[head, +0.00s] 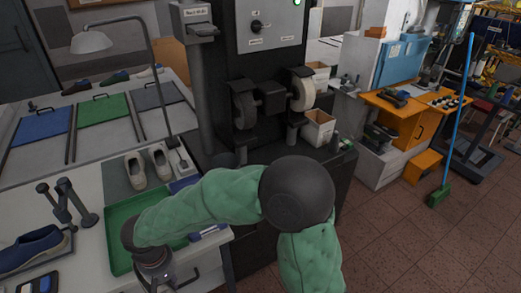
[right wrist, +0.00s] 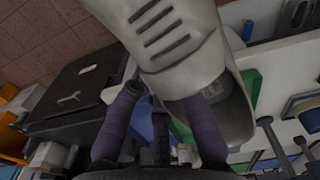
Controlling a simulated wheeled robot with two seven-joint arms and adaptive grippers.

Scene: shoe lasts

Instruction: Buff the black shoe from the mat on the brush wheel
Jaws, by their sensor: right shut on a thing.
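My right gripper (head: 155,262) is low over the front of the white table, beside the green tray (head: 118,225). In the right wrist view its dark fingers (right wrist: 160,125) are shut on a light grey laced shoe (right wrist: 185,50); one finger overlaps the shoe's opening. I see no black shoe; the held one looks pale. It cannot be made out in the head view. The machine carries a dark brush wheel (head: 243,104) on the left and a pale wheel (head: 303,94) on the right. My left gripper is out of view.
A lamp (head: 92,42) with a tall post stands behind the pale shoes. A blue shoe (head: 35,250) and a dark stand (head: 68,203) are at the table's left. An open box (head: 319,128) sits right of the wheels.

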